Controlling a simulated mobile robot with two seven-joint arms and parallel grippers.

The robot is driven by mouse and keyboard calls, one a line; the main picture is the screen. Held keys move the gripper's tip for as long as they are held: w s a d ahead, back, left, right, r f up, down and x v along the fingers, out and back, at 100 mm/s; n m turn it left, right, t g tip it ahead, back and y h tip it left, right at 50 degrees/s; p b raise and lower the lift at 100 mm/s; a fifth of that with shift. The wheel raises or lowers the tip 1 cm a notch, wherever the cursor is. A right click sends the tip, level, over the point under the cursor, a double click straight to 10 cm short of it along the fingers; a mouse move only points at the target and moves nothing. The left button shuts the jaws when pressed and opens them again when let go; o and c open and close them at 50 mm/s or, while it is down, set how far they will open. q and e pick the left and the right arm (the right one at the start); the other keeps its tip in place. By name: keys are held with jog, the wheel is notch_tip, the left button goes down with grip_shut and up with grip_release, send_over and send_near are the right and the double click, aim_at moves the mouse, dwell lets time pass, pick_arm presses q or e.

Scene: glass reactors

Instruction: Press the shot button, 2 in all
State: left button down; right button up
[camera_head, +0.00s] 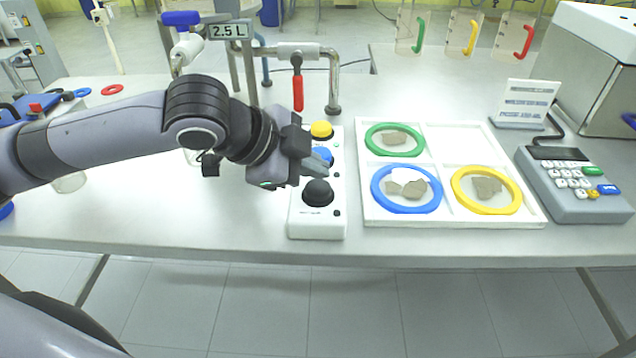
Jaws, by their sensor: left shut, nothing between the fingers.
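A white control box (317,228) stands on the table with a yellow button (321,130) at its far end, a blue button (324,154) in the middle and a large black button (318,192) nearest me. Which one is the shot button I cannot read from the labels. My left gripper (322,162) reaches in from the left, shut and empty, with its fingertips at the blue button and partly covering it. I cannot tell whether they touch it. My right gripper is not in view.
A white tray (452,217) with green, blue and yellow rings around brownish pieces lies right of the box. A keypad device (575,200) and a sign (526,102) stand further right. Pipework with a red-handled valve (297,85) rises behind the box.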

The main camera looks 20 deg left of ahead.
pick_arm(q)
jog(key=shift+f, duration=0.15)
jog(key=shift+f, duration=0.25)
jog(key=shift+f, duration=0.55)
dwell(1.0)
jog(key=shift+r+p, duration=0.95)
jog(key=shift+p, duration=0.45)
